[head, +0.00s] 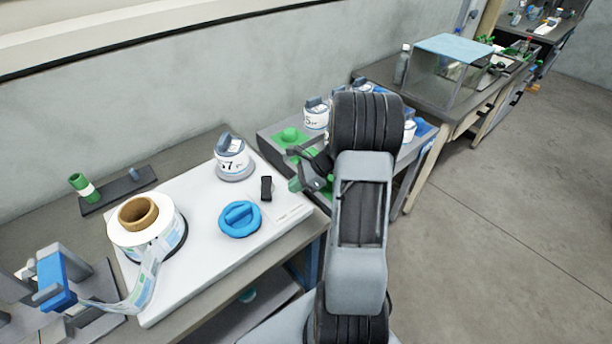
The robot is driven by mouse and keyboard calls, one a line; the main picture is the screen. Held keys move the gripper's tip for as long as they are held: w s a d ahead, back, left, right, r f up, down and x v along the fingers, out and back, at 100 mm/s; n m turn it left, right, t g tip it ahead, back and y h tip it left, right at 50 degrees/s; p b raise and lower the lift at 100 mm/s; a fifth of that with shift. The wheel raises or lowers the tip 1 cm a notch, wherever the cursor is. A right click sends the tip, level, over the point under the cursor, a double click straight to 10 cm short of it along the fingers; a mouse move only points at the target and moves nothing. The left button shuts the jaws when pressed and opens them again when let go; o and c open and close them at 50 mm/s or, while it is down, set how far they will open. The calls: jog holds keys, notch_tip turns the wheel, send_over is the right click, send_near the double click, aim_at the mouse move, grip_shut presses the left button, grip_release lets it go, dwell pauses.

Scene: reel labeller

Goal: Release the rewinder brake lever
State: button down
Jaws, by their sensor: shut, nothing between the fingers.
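A white labeller plate (185,278) lies on the bench at left, with a label roll (122,228) on a brown core. A small black upright lever (266,187) stands near the plate's right edge; it may be the brake lever, but I cannot be sure. A round blue knob (240,219) is just in front and left of it. A white dial marked 7 with a grey grip (232,160) is behind. My gripper (294,183) is shut and empty, to the right of the black lever and apart from it in the picture. My arm hides what lies behind it.
A blue clamp-like part (62,275) stands at the lower left, with the label strip running toward it. A dark stand with a green cylinder (80,186) is behind the roll. A grey bench with green and white dials (316,112) is right of the plate. Floor at right (510,230) is clear.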

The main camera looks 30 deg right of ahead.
jog(key=shift+w+a+f+p, duration=0.1)
jog(key=shift+w+a+p, duration=0.25)
jog(key=shift+a, duration=0.65)
jog(key=shift+w+a+p, duration=0.15)
jog(key=shift+w+a, duration=0.35)
jog(key=shift+a, duration=0.45)
jog(key=shift+a, duration=0.65)
jog(key=shift+d, duration=0.1)
jog(key=shift+s+d, duration=0.15)
jog(key=shift+d, duration=0.1)
jog(key=d, duration=0.1)
jog(key=s+d, duration=0.1)
jog(key=d, duration=0.1)
jog(key=s+d+r, duration=0.1)
jog(key=shift+s+d+r, duration=0.1)
jog(key=shift+s+d, duration=0.1)
jog(key=shift+d, duration=0.15)
jog(key=v, duration=0.8)
jog(key=shift+s+a+b, duration=0.3)
jog(key=shift+b, duration=0.1)
